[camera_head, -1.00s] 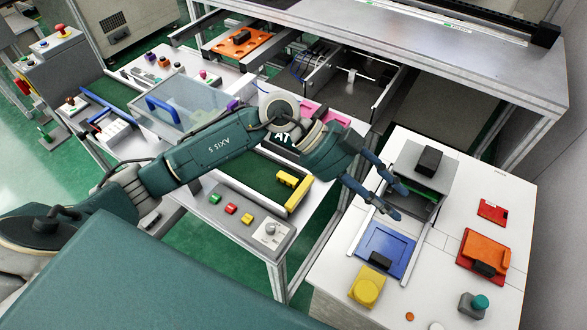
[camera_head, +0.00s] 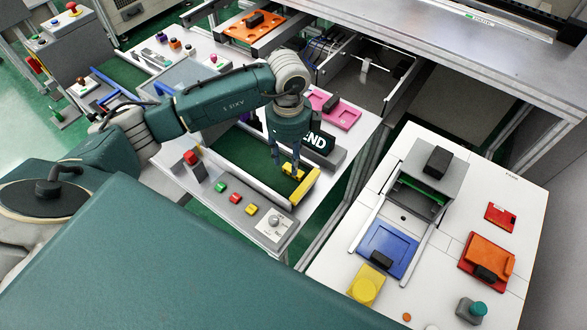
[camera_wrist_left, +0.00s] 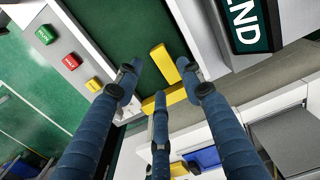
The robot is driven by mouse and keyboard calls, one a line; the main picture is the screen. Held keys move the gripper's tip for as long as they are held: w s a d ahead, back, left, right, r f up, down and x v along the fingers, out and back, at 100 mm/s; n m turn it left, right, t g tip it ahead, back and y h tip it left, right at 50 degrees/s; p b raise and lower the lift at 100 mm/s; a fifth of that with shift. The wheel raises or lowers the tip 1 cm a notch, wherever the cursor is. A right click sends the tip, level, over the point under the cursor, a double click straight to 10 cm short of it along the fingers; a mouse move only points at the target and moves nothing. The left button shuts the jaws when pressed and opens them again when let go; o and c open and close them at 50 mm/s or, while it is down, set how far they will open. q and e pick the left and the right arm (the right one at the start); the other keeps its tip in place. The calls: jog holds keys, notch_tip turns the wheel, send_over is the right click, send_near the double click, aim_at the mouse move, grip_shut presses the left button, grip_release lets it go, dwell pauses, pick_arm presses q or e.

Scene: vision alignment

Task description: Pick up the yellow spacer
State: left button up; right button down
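A short yellow bar, which looks like the yellow spacer (camera_head: 289,171), lies on the green belt and is partly hidden by my fingers in the head view. In the left wrist view the spacer (camera_wrist_left: 163,62) shows between the fingertips. Its lower end is close to a second, crosswise yellow bar (camera_wrist_left: 177,95) at the belt's end. I cannot tell if they touch. My left gripper (camera_head: 286,166) points down over the spacer. Its three fingers (camera_wrist_left: 160,82) are spread around it, with no clear grip. My right gripper is not in view.
A black display (camera_head: 314,138) stands beside the belt (camera_head: 240,155). A panel with red, green and yellow buttons (camera_head: 235,197) is in front. The right table holds a blue plate (camera_head: 384,243), a yellow block with a round knob (camera_head: 364,288) and an orange piece (camera_head: 491,254).

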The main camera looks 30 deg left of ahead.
aim_at(290, 170)
pick_arm(q)
notch_tip(290, 170, down, 4)
jog(key=shift+d+f+p, duration=0.1)
jog(key=shift+p, duration=0.5)
jog(key=c, duration=0.7)
jog(key=shift+c, duration=0.2)
